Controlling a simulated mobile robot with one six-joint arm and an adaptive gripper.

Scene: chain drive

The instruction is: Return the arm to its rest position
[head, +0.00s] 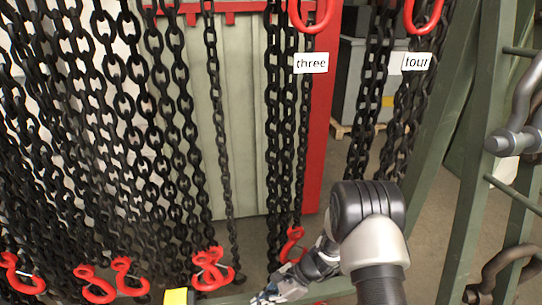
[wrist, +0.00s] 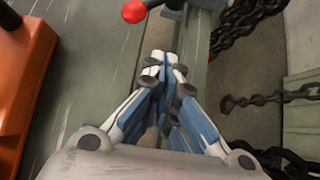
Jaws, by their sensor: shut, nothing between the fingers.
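My arm (head: 370,225) rises at the bottom right of centre in the head view and reaches down and to the left. My gripper (head: 265,298) is low in that view, near the bottom edge and below the hanging chains. In the wrist view my gripper (wrist: 165,62) has its fingertips together with nothing between them. The fingers point toward a green metal beam (wrist: 195,50) and appear apart from it, though the exact gap cannot be told.
Black chains (head: 120,80) with red hooks (head: 212,268) hang across the left. Chains tagged "three" (head: 311,63) and "four" (head: 416,62) hang nearer my arm. A green frame (head: 470,200) with shackles (head: 517,135) stands right. The wrist view shows a red ball-ended lever (wrist: 134,12) and an orange block (wrist: 22,75).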

